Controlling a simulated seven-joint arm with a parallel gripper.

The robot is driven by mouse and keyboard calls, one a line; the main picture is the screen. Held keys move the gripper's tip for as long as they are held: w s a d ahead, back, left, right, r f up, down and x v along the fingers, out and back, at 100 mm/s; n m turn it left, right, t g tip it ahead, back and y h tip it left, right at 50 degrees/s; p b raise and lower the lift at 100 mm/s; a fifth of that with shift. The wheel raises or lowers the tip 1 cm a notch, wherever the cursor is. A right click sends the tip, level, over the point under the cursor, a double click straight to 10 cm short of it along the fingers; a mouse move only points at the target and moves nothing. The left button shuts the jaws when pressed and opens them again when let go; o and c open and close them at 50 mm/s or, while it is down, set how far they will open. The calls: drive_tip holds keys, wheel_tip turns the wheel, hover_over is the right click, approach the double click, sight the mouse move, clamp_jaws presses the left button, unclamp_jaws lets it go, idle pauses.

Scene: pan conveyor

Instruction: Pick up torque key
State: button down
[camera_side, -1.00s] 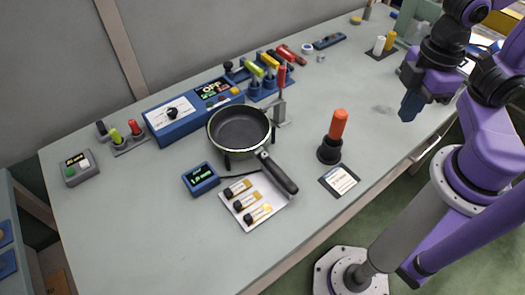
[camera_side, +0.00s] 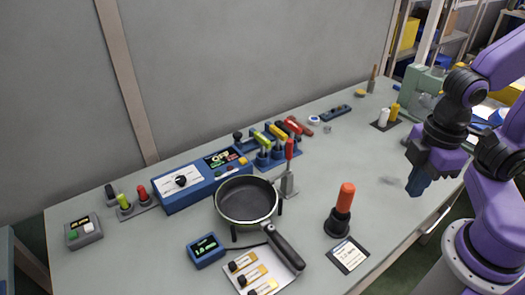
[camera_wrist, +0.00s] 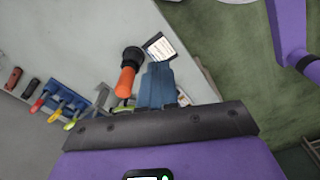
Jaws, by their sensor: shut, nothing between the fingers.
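The torque key appears to be the tool with an orange handle (camera_side: 346,196), upright in a round black base (camera_side: 337,223) near the table's front edge. In the wrist view the orange handle (camera_wrist: 125,83) and black base (camera_wrist: 132,55) lie just left of my fingers. My gripper (camera_side: 417,186) is above the table, to the right of the tool and apart from it. Its blue fingers are shut and empty, and they also show in the wrist view (camera_wrist: 157,75). The fingers partly hide what lies behind them there.
A printed card (camera_side: 348,254) lies beside the black base. A pan (camera_side: 246,202) with its handle toward the front stands left, near a tray of small vials (camera_side: 240,280). A red-handled clamp (camera_side: 289,175) stands behind. The table between tool and gripper is clear.

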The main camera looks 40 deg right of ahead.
idle(0.4)
unclamp_jaws()
drive_tip(key=w+a+r+n, duration=0.1)
drive_tip(key=w+a+r, duration=0.2)
drive_tip(key=w+a, duration=0.55)
drive_tip(key=n, duration=0.4)
hover_over(262, 137)
wheel_tip(262, 137, down, 2)
wheel_tip(262, 137, down, 12)
drive_tip(key=shift+a+f, duration=0.15)
drive_tip(key=shift+d+f, duration=0.15)
drive_tip(key=shift+f, duration=1.15)
drive_tip(key=shift+d+f, duration=0.1)
drive_tip(key=shift+f, duration=1.15)
